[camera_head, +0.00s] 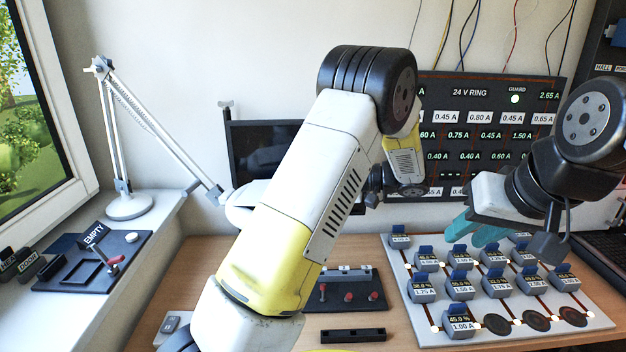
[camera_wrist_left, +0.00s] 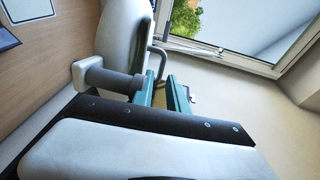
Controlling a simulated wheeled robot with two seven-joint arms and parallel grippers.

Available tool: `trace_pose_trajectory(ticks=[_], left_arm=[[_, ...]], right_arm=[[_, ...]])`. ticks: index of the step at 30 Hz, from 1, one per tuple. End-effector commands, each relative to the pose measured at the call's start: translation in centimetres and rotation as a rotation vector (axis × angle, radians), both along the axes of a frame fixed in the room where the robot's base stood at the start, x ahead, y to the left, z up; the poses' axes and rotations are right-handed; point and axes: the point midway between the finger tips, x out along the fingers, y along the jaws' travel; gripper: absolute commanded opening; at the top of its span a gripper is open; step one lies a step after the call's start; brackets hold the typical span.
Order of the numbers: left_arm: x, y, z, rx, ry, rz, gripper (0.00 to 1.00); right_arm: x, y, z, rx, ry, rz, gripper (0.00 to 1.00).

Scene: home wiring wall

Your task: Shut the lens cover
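I cannot make out the lens cover for certain in either view. A white jointed lamp (camera_head: 150,125) stands on the sill at left; its white head (camera_head: 240,205) is partly hidden behind my left arm. In the left wrist view a pale rounded housing (camera_wrist_left: 122,35) with a grey cylinder and a thin bent grey bar (camera_wrist_left: 158,58) sits close beside my left gripper (camera_wrist_left: 165,92). Its teal fingers stand apart with a gap between them; contact with the bar cannot be told. In the head view that gripper is hidden. My right gripper (camera_head: 474,232) has teal fingers apart, empty, above the plug board.
A light board (camera_head: 395,270) with several grey plug blocks lies on the wooden desk. A dark panel (camera_head: 490,130) of readings and a black screen (camera_head: 262,150) stand behind. A dark tray marked EMPTY (camera_head: 75,290) lies on the left sill. A black block (camera_head: 352,335) lies at front.

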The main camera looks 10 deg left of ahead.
Motion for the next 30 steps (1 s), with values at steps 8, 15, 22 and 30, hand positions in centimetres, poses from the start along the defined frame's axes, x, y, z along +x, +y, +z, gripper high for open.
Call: trace_pose_trajectory(ticks=[8, 15, 22, 30], left_arm=[[0.1, -4.3, 0.5, 0.0, -0.001, -0.002, 0.19], [0.0, -5.2, 0.6, 0.001, 0.0, 0.001, 0.19], [0.1, -5.0, 0.8, -0.012, 0.0, 0.006, 0.01], [0.0, -2.8, 6.2, -0.464, 0.027, 0.121, 0.0]], right_arm=[[0.0, 0.0, 0.0, 0.0, 0.0, 0.0, 0.31], [0.0, 0.0, 0.0, 0.0, 0.0, 0.0, 0.31], [0.0, 0.0, 0.0, 0.0, 0.0, 0.0, 0.31], [0.0, 0.0, 0.0, 0.0, 0.0, 0.0, 0.31]])
